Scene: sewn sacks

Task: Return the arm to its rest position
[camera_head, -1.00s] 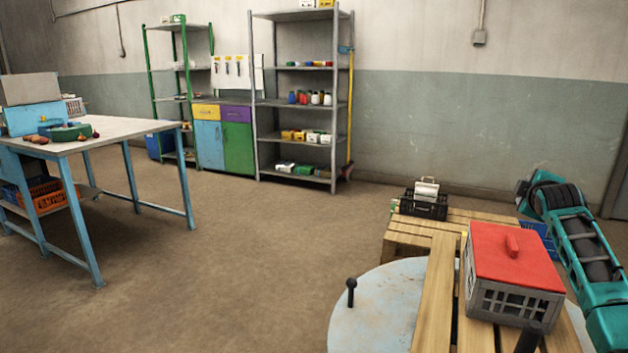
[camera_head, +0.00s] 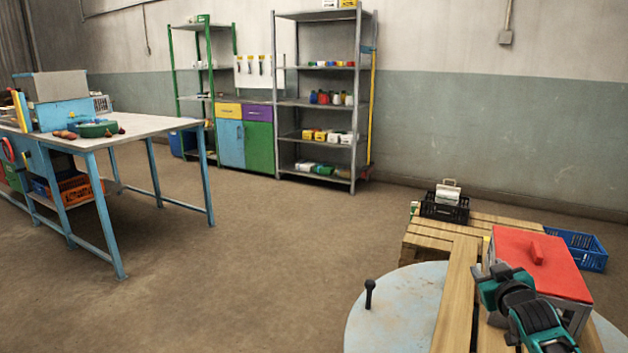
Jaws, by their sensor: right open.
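My right arm comes in at the bottom right, and its gripper (camera_head: 503,275) is open and holds nothing that I can see. It shows in front of the grey crate with the red lid (camera_head: 535,258) and hides part of it. I cannot tell whether they touch. My left gripper is out of view.
The lidded crate stands on wooden slats (camera_head: 458,295) over a pale round plate (camera_head: 395,315) with a black knob (camera_head: 370,293). Behind are a black crate (camera_head: 445,211) and a blue crate (camera_head: 580,250). A blue-legged table (camera_head: 150,125) is at left. Middle floor is clear.

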